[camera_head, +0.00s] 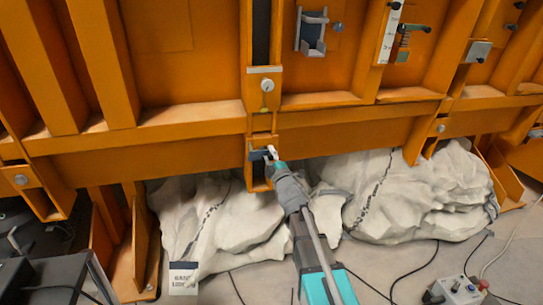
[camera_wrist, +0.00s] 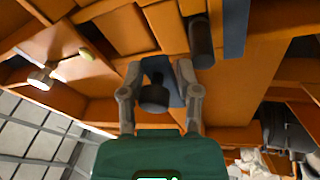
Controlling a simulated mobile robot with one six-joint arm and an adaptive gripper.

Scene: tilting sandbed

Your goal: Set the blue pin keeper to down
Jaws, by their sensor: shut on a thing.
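The blue pin keeper (camera_head: 257,154) is a small blue-grey part on the orange frame's lower bracket, below a round silver bolt. In the wrist view, its blue plate (camera_wrist: 161,69) lies between my fingers, with a dark round knob (camera_wrist: 153,98) in front of it. My gripper (camera_head: 271,153) reaches up to it from below and is shut on it. The gripper also shows in the wrist view (camera_wrist: 158,78), with one finger on each side. The gripper hides part of the keeper in the head view, so its exact setting is hard to tell.
Orange steel beams (camera_head: 180,125) surround the bracket. A blue-grey holder (camera_head: 312,34) and a white scale plate (camera_head: 389,35) are higher up. In the wrist view, a dark cylinder (camera_wrist: 201,44) stands close above my right finger. White sacks (camera_head: 215,225) and cables lie below.

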